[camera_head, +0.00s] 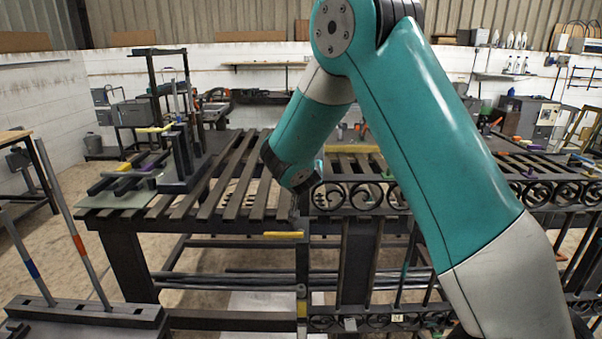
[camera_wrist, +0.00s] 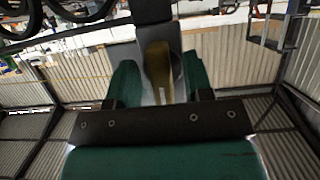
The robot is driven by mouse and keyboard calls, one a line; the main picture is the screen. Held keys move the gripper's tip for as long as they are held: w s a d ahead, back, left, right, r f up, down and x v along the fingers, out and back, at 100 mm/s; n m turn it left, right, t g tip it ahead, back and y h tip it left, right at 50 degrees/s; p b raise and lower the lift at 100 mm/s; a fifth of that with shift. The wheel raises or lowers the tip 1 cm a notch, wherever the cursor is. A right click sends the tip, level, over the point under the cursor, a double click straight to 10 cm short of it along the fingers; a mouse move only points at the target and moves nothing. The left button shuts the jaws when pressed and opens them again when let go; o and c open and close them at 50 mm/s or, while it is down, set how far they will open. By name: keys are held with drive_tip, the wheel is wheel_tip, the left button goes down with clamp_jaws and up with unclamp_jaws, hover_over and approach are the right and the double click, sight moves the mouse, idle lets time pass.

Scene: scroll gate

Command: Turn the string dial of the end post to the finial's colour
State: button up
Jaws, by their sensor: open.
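The gate's dark end post (camera_head: 302,262) stands below the end of my arm, with a yellow band low on it and a yellow bar (camera_head: 283,234) at its left side. My gripper (camera_head: 305,183) is at the post's top in the head view, mostly hidden by my arm. In the wrist view my gripper (camera_wrist: 159,82) is open, its two green fingers apart. A dull yellow piece (camera_wrist: 157,60) on a grey surface shows between them; whether they touch it I cannot tell. I cannot make out a finial or a string dial for certain.
Black scrollwork (camera_head: 370,195) runs along the gate to the right, with a purple piece (camera_head: 528,173) on top. A slatted bench (camera_head: 225,190) lies behind and left. A dark block (camera_head: 85,312) with banded rods stands front left. Scrolls also show in the wrist view (camera_wrist: 75,10).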

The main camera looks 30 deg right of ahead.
drive_tip(key=b+v, duration=0.4)
drive_tip(key=v, duration=1.3)
drive_tip(key=shift+b, duration=0.35)
drive_tip(key=shift+a+f, duration=0.1)
drive_tip(key=shift+a, duration=0.05)
drive_tip(key=s+a+f+n+g+y, duration=0.6)
drive_tip(key=s+a+f+y, duration=0.15)
drive_tip(key=s+a, duration=0.2)
drive_tip(key=s+a+n+g+y, duration=0.2)
drive_tip(key=s+a+n, duration=0.1)
drive_tip(key=s, duration=0.3)
drive_tip(key=s+a+r+n+g+y, duration=0.1)
drive_tip(key=s+a+n+g+y, duration=0.1)
drive_tip(key=s, duration=0.5)
drive_tip(key=a+n+g, duration=0.1)
drive_tip(key=a+n, duration=0.1)
drive_tip(key=shift+s+a+n, duration=0.15)
drive_tip(key=shift+a+n, duration=0.15)
drive_tip(key=shift+n, duration=0.1)
drive_tip(key=shift+r, duration=0.1)
